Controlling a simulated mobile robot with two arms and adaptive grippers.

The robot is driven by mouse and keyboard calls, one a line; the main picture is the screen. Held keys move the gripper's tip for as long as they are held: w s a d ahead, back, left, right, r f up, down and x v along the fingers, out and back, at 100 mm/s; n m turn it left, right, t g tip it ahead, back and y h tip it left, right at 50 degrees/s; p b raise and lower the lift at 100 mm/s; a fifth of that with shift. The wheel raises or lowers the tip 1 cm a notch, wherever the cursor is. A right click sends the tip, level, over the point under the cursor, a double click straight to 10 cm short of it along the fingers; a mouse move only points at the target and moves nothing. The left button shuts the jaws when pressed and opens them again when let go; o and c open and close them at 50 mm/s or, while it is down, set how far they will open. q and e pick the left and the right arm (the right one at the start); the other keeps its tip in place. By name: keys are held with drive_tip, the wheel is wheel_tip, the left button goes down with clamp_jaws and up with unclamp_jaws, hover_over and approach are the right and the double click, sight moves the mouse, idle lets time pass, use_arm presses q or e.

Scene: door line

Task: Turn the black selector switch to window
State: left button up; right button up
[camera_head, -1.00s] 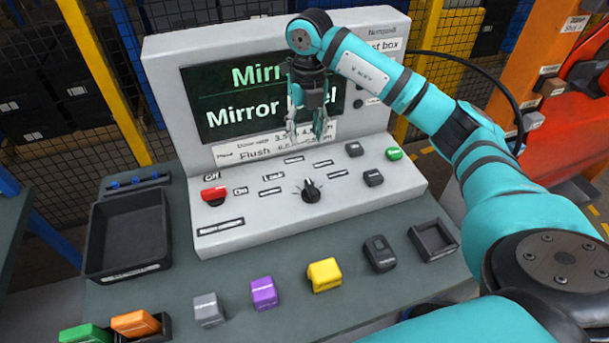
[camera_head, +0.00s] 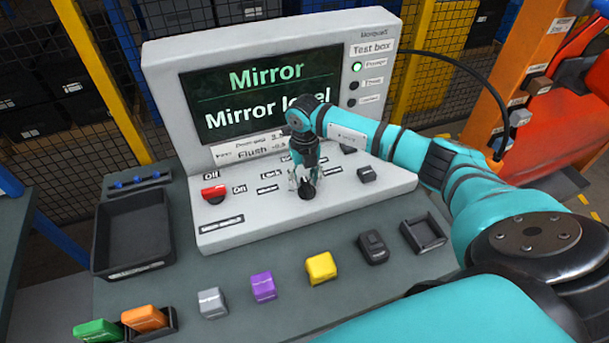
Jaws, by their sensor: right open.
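The black selector switch (camera_head: 307,191) is a round knob on the sloped grey panel of the test box (camera_head: 240,215). Small printed labels stand around it; "Lock" and "Mirror" can be read to its left, and those behind it are partly hidden by my gripper. My right gripper (camera_head: 303,186) points down right at the knob, with its fingers open around or just above it; I cannot tell whether they touch it. The screen (camera_head: 265,95) reads "Mirror" and "Mirror level". My left gripper is not in view.
A red Off/On switch (camera_head: 213,194) sits left of the knob, a black button (camera_head: 367,174) right of it. On the bench are a black tray (camera_head: 130,268) and yellow (camera_head: 321,268), purple (camera_head: 263,287), grey, orange and green blocks. A black cable runs behind my arm.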

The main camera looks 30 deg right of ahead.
drive_tip(key=shift+f, duration=0.4)
drive_tip(key=shift+c, duration=0.4)
clamp_jaws()
